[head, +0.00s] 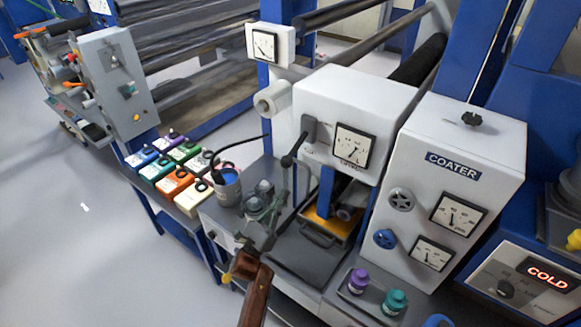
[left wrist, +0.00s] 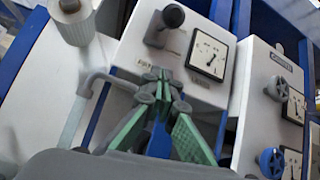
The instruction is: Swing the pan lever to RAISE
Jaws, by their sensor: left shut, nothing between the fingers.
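The lever with a dark round knob (head: 287,160) is mounted on a grey plate (head: 308,130) on the left of the white coater housing's front. In the head view its arm slants down and left to the knob. The knob also shows near the top of the left wrist view (left wrist: 173,16). Small labels by it are too small to read. My left gripper (head: 276,203) is below the knob in front of the machine. In the left wrist view its green-padded fingers (left wrist: 158,78) are together at the tips, empty, apart from the knob. The right gripper is not in view.
A dial gauge (head: 352,145) is right of the lever. A white roll (head: 273,98) juts out above. An orange-edged tray (head: 328,225) sits below. The COATER panel (head: 453,168) is at right.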

